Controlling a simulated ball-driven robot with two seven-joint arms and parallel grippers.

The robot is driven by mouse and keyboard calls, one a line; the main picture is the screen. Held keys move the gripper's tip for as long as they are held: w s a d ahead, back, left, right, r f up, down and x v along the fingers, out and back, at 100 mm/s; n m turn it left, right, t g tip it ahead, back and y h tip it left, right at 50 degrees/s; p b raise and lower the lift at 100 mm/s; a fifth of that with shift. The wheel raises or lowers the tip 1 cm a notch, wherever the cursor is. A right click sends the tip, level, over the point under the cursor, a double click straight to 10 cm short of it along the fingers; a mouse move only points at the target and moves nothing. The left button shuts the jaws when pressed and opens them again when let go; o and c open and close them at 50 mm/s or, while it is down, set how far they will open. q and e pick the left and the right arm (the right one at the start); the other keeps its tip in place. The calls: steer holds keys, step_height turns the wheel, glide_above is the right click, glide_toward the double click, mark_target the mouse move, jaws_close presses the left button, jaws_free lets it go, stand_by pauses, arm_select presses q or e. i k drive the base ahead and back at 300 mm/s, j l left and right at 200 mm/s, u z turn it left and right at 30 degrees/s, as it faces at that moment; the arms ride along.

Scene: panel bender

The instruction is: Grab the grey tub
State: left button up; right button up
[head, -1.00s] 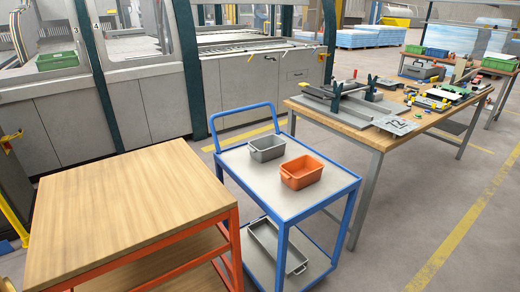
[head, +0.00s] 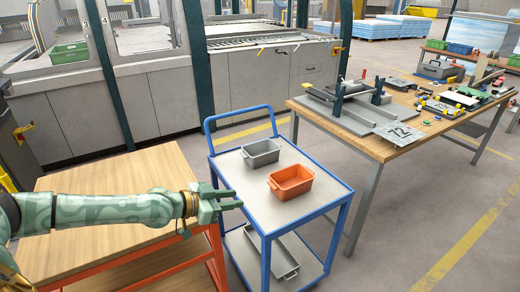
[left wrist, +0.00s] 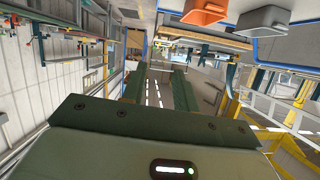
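The grey tub (head: 262,157) stands upright on the top shelf of the blue-framed cart (head: 236,185), towards the back left. It shows in the left wrist view at the upper right (left wrist: 262,21). My left gripper (head: 232,197) is over the left edge of the cart, in front of the grey tub and apart from it. Its two fingers are spread with an empty gap between them, also seen in the left wrist view (left wrist: 158,85). My right gripper is not in view.
An orange tub (head: 291,184) stands close in front and right of the grey tub. A longer grey tray (head: 272,256) lies on the cart's lower shelf. A wooden-topped table (head: 110,172) is left of the cart, and a workbench (head: 400,150) with tools is right.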

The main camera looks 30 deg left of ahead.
mark_target(263, 153)
steer(key=i+j, duration=1.05)
